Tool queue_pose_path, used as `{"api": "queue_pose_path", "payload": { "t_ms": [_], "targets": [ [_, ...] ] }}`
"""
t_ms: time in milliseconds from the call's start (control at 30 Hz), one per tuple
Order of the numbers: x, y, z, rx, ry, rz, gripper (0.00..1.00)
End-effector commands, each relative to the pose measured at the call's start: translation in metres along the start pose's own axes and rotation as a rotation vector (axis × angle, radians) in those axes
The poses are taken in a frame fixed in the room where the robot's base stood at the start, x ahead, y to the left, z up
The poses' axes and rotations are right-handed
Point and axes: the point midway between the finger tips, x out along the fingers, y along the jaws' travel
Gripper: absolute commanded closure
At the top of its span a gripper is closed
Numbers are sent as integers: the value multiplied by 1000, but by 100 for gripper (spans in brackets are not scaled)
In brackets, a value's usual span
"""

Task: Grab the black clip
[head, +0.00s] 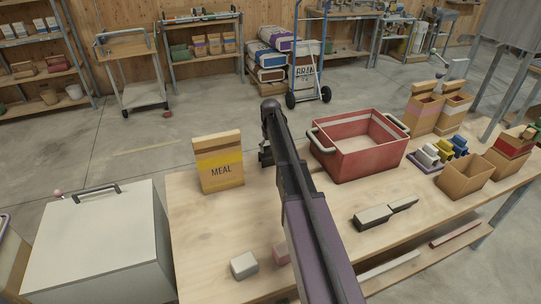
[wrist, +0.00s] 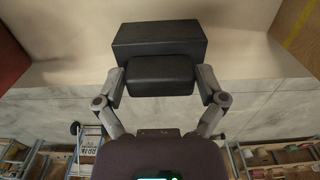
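The black clip (wrist: 160,36) shows in the wrist view as a wide dark block with a smaller dark block in front of it. My gripper (wrist: 161,78) has one finger against each side of the smaller block, with no gap that I can see. In the head view my gripper (head: 266,152) is at the table's far edge, between the meal bag and the red bin. My arm hides most of it there and the clip cannot be made out. Whether the clip touches the table is unclear.
The meal bag (head: 219,162) stands left of my gripper and the red bin (head: 361,158) right of it. A dark block with a handle (head: 374,216) lies on the table (head: 205,235). Small pale (head: 244,265) and pink (head: 281,253) blocks lie near the front.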

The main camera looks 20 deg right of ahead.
Motion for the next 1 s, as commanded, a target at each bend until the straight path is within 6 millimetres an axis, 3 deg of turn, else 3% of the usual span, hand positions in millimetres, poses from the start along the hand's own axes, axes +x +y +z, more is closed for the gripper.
{"api": "queue_pose_path", "payload": {
  "t_ms": [67,167,200,633,1000],
  "targets": [
    [0,0,0,0,0,0,47],
    [0,0,0,0,0,0,48],
    [0,0,0,0,0,0,54],
    [-6,0,0,1,0,0,54],
    [-34,1,0,1,0,0,54]
  ]
}}
